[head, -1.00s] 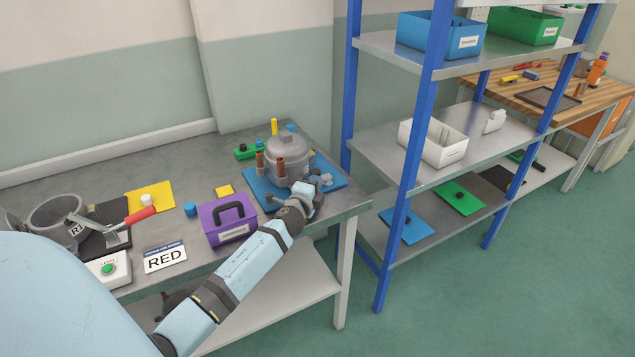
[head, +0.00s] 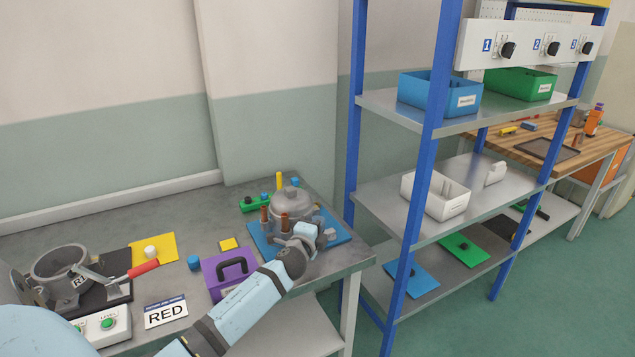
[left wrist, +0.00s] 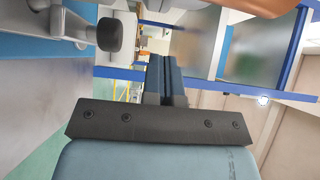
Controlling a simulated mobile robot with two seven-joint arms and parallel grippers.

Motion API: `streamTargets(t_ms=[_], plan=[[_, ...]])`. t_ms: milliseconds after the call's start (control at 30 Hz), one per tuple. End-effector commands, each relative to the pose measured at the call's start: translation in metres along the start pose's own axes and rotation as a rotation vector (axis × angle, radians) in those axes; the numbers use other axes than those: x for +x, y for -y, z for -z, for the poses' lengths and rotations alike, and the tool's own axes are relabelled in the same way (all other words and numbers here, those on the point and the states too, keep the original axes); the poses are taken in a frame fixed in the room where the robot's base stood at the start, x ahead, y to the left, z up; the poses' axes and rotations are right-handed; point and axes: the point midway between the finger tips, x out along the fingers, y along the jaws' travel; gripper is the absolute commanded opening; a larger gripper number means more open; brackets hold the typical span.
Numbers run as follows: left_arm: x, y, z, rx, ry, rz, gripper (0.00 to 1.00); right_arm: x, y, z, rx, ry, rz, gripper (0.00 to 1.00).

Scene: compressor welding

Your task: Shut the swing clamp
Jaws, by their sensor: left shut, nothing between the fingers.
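A grey compressor housing (head: 287,205) with copper-coloured stubs stands on a blue base plate (head: 339,219) on the metal bench. My left gripper (head: 318,234) is at the plate's near right corner, beside the housing, and is shut and empty. Its dark fingers (left wrist: 165,80) show closed together in the left wrist view. A grey metal arm with a black knob (left wrist: 108,34), which may be the swing clamp, shows beside the fingers there, apart from them. In the head view my gripper hides that spot, so the clamp's position cannot be told. My right gripper is not in view.
A purple box (head: 231,270) stands left of my arm. A ring fixture (head: 62,270) with a red-handled lever (head: 143,269) is at the bench's left. A blue-framed shelf (head: 425,150) stands right of the bench.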

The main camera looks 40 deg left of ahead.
Motion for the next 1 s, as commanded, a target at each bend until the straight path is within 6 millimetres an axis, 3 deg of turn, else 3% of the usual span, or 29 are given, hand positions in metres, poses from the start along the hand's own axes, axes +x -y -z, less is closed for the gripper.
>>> streamTargets(t_ms=[33, 100, 500, 700, 1000], plan=[[0.000, 0.019, 0.000, 0.005, -0.003, 0.004, 0.00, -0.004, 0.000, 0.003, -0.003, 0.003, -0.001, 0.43], [0.000, 0.036, 0.000, 0.004, -0.003, 0.004, 0.00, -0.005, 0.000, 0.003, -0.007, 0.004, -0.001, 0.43], [0.000, 0.125, 0.001, 0.002, -0.003, 0.002, 0.00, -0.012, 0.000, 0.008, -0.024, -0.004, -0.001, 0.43], [0.000, 0.146, 0.000, 0.002, -0.001, 0.000, 0.00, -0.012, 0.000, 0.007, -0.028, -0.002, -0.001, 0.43], [0.000, 0.150, 0.000, 0.000, -0.001, -0.001, 0.00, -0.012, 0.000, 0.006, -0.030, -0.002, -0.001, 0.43]])
